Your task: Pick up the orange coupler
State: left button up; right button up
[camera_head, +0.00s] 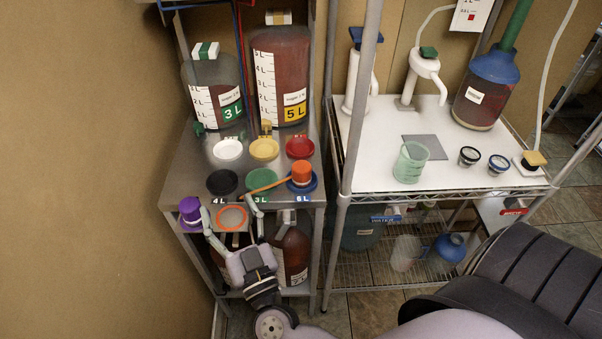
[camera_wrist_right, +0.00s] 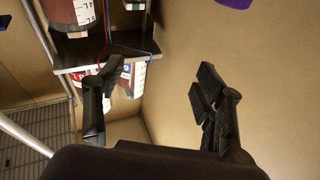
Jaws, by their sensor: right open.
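The orange coupler (camera_head: 302,171) sits on a blue round lid at the right front of the metal shelf top. A thin orange strip runs from it to the left, over the green lid. My right gripper (camera_head: 230,215) is open and empty at the front edge of this shelf, to the left of and nearer than the coupler. Its fingers show on both sides of an orange-rimmed round piece (camera_head: 231,218); I cannot tell whether they touch it. In the right wrist view the open fingers (camera_wrist_right: 160,88) have nothing between them, and the coupler does not show there.
White, yellow, red, black and green lids lie around the coupler on the metal shelf top (camera_head: 190,165). A purple piece (camera_head: 189,210) stands at its front left corner. Two large jugs (camera_head: 281,75) stand behind. A white-topped rack (camera_head: 375,165) stands to the right.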

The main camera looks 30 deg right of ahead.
jog(key=s+d+f+m+g+h, duration=0.1)
jog(key=s+d+m+g+h, duration=0.15)
jog(key=d+m+h, duration=0.35)
jog(key=m+g+h, duration=0.1)
jog(key=g+h, duration=0.4)
jog(key=g, duration=0.1)
send_near(299, 174)
jog(key=p+x, duration=0.3)
jog(key=x, duration=0.4)
jog(key=shift+s+d+f, duration=0.1)
jog(key=shift+s, duration=0.05)
jog(key=p+x, duration=0.1)
jog(key=x, duration=0.4)
jog(key=shift+w, duration=0.2)
jog(key=shift+c, duration=0.6)
jog(key=c, duration=1.2)
jog(key=shift+c, duration=0.3)
